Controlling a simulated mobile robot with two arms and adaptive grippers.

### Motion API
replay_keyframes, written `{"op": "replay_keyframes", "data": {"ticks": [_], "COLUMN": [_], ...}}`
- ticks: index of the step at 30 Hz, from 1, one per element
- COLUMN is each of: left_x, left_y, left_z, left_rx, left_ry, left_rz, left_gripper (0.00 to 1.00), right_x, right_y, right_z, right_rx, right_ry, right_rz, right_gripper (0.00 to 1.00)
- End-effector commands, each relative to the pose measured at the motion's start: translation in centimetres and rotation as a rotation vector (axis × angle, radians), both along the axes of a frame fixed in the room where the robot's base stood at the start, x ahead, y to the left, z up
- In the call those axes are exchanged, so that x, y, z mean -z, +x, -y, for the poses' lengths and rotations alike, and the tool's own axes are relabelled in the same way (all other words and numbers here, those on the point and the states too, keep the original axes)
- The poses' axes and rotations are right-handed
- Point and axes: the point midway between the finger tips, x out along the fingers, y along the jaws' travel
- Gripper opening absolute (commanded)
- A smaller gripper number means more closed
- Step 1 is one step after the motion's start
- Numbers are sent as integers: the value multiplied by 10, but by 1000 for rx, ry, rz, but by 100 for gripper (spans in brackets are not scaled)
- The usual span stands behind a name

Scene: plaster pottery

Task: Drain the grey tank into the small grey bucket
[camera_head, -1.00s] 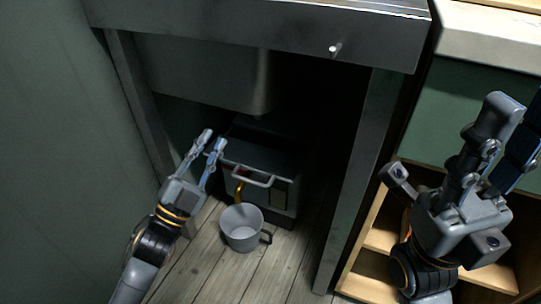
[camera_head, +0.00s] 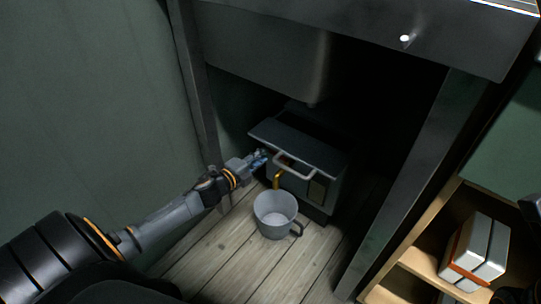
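The grey tank (camera_head: 318,160) is a dark box with a lid and a front handle (camera_head: 295,167). It stands under the metal counter. A yellow brass tap (camera_head: 277,180) sticks out low on its front. The small grey bucket (camera_head: 276,213) stands upright on the floor below the tap, its handle to the right; its inside looks empty. My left gripper (camera_head: 262,159) is at the tank's left front corner, just left of the handle and above the tap. Its fingers are small and seen edge-on, so contact and opening are unclear. Only dark parts of my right arm show at the right edge.
A metal counter leg (camera_head: 415,185) stands right of the tank, and another (camera_head: 192,85) stands to the left. A wooden shelf (camera_head: 415,262) at the right holds pale boxes (camera_head: 476,252). The plank floor (camera_head: 235,258) around the bucket is clear.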

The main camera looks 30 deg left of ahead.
Motion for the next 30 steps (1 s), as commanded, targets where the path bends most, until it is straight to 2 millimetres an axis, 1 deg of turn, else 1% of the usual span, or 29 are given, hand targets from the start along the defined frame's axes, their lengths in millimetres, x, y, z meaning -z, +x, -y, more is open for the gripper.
{"op": "replay_keyframes", "data": {"ticks": [1,3,9,14,22,23,24,25,26,30], "left_x": [4,6,10,10,9,9,9,9,9,10], "left_y": [10,21,42,49,49,49,49,49,49,49], "left_z": [0,1,3,4,4,4,4,4,4,4], "left_rx": [0,-1,0,1,0,0,0,0,0,1], "left_ry": [1,1,0,-1,-1,-1,-1,-1,-1,-1], "left_rz": [3,2,1,1,0,0,0,0,0,0], "left_gripper": [21,21,21,21,21,17,9,3,0,0], "right_x": [2,-1,-7,-9,-10,-10,-10,-10,-10,-10], "right_y": [-2,-4,-8,-9,-9,-9,-9,-9,-9,-9], "right_z": [0,-1,-1,-2,-2,-2,-2,-2,-2,-2], "right_rx": [1,2,3,4,4,4,4,4,4,3], "right_ry": [0,-1,-4,-5,-5,-5,-5,-5,-5,-5], "right_rz": [16,31,60,68,68,68,68,68,68,68], "right_gripper": [34,34,34,34,34,34,34,34,34,34]}}
